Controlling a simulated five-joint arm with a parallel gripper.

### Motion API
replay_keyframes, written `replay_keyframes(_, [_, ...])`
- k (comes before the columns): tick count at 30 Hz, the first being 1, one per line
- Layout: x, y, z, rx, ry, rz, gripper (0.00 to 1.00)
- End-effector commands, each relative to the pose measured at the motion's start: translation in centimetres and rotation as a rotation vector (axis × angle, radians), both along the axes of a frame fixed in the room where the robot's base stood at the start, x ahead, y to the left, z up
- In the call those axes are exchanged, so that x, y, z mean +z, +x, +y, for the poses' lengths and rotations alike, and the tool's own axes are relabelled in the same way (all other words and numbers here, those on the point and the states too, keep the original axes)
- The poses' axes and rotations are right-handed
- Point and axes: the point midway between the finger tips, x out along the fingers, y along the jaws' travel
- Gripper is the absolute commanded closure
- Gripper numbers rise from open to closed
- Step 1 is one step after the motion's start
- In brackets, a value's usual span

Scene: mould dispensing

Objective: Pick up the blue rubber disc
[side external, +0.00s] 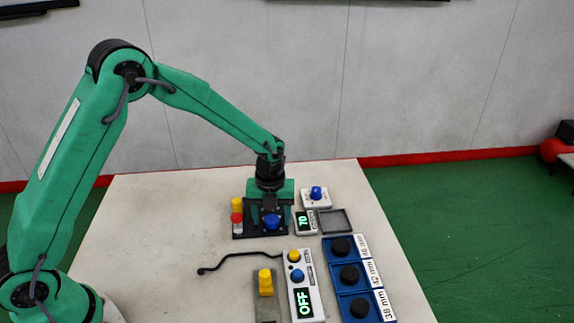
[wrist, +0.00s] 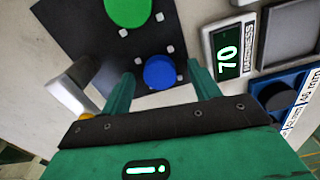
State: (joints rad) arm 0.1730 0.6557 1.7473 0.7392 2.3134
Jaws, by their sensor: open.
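The blue rubber disc (side external: 271,222) lies on a black plate (side external: 245,232) with small white studs. In the wrist view the blue disc (wrist: 160,72) sits between the two green fingers of my gripper (wrist: 160,78). My gripper (side external: 271,212) points down over the plate in the side view. Its fingers are spread, one to each side of the disc, and gaps show between them and it. A green disc (wrist: 128,10) lies beyond the blue one in the wrist view; my gripper hides it in the side view.
Yellow (side external: 237,203) and red (side external: 237,217) pieces stand at the plate's left. To the right are a hardness display reading 70 (side external: 304,221), an empty grey tray (side external: 350,228) and blue trays (side external: 338,262) with black discs. A control box reading OFF (side external: 304,300) stands in front.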

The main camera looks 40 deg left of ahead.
Motion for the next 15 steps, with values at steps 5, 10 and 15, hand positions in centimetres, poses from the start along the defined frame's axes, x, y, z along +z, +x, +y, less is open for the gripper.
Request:
replay_keyframes(5, [0.03, 0.01, -0.01, 0.000, 0.000, 0.000, 0.39])
replay_keyframes(10, [0.05, 0.01, 0.00, 0.000, 0.000, 0.000, 0.39])
replay_keyframes(15, [0.06, 0.02, -0.01, 0.000, -0.001, -0.001, 0.66])
